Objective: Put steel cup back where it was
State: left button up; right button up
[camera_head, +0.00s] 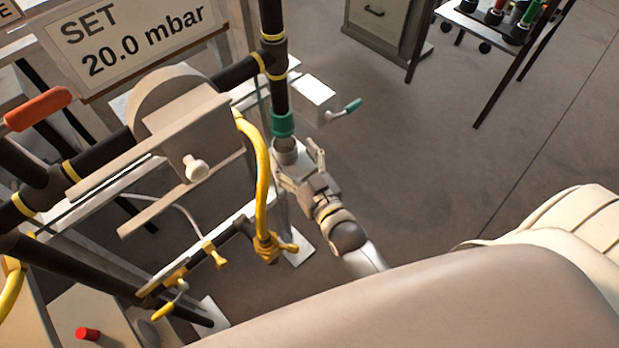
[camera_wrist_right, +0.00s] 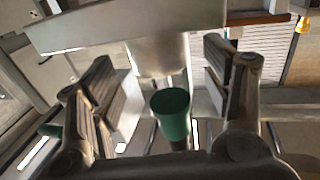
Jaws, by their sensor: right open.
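The steel cup (camera_head: 286,148) appears as a pale grey cylinder just below a green collar (camera_head: 283,124) on a black vertical pipe. My right gripper (camera_head: 297,164) is at the cup, with its fingers spread on either side. In the right wrist view, a pale metal cylinder that looks like the cup (camera_wrist_right: 158,55) stands between the two fingers of the right gripper (camera_wrist_right: 170,82), with a gap on each side. A green round part (camera_wrist_right: 172,112) shows at its end. I cannot tell whether the cup is fixed to the collar. My left gripper is out of view.
Black pipes with yellow bands, a yellow hose (camera_head: 262,180) and a yellow valve (camera_head: 272,247) stand close left of the right gripper. A sign (camera_head: 130,40) reads SET 20.0 mbar.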

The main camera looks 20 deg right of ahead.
jog(key=s+d, duration=0.1)
jog(key=s, duration=0.9)
jog(key=shift+d, duration=0.1)
jog(key=s+f+g, duration=0.4)
jog(key=f, duration=1)
jog(key=s+f+g, duration=0.4)
jog(key=f, duration=1.1)
jog(key=s+d+f+g+h, duration=0.1)
jog(key=s+d+f+g, duration=0.2)
jog(key=s+f, duration=0.6)
jog(key=s+d+f+n+g+h, duration=0.1)
jog(key=s+d+f+g, duration=0.3)
jog(key=s+f, duration=0.5)
jog(key=s+g, duration=0.1)
jog(key=s, duration=0.3)
jog(key=shift+s+d+f+g, duration=0.15)
jog(key=shift+s+g, duration=0.15)
jog(key=shift+g, duration=0.1)
jog(key=shift+c, duration=0.4)
